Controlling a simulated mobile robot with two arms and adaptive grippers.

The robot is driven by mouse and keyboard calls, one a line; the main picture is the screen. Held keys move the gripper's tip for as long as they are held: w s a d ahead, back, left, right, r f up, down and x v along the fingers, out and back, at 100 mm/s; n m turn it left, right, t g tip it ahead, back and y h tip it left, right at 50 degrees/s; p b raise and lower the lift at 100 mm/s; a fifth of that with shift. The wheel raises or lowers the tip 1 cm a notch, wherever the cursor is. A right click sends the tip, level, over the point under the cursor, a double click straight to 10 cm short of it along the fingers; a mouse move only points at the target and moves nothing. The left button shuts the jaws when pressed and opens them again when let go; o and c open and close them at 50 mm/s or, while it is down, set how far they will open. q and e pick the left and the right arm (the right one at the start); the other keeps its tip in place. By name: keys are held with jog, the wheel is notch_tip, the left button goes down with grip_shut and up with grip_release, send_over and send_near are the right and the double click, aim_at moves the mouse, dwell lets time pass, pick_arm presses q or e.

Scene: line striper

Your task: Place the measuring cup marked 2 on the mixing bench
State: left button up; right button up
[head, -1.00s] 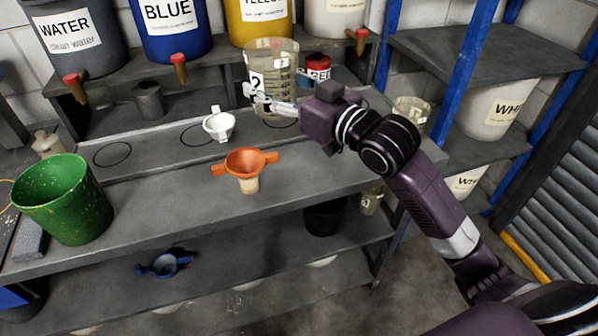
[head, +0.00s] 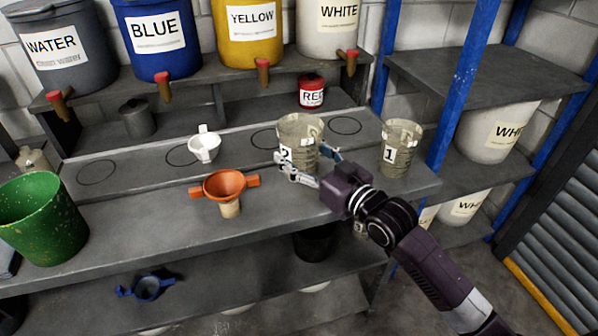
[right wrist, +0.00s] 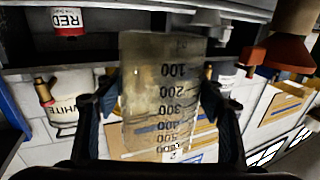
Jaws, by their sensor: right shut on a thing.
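The clear measuring cup marked 2 (head: 303,133) is upright in my right gripper (head: 308,172), low over or on the mixing bench (head: 140,215). It partly covers a drawn ring; I cannot tell whether its base touches the bench. In the right wrist view the cup (right wrist: 165,85) shows its graduations upside down, with a finger of my right gripper (right wrist: 165,110) on each side. The gripper is shut on the cup. Another measuring cup, marked 1 (head: 408,137), stands to the right. My left gripper is not in view.
An orange funnel (head: 225,185) and a white funnel (head: 204,148) are left of the cup. A green bucket (head: 40,220) is at far left. A red can (head: 312,92) stands behind the cup. Empty drawn rings (head: 345,126) lie on the bench. A blue post (head: 455,100) rises at right.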

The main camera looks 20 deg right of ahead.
jog(key=shift+f, duration=0.8)
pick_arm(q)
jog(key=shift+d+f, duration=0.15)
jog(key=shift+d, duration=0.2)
pick_arm(e)
jog(key=shift+f, duration=2)
jog(key=shift+f, duration=0.15)
jog(key=o, duration=1.6)
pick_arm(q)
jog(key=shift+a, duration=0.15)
pick_arm(e)
jog(key=shift+r, duration=0.25)
pick_arm(q)
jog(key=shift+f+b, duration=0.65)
jog(key=shift+b, duration=0.1)
pick_arm(e)
jog(key=v, duration=1.2)
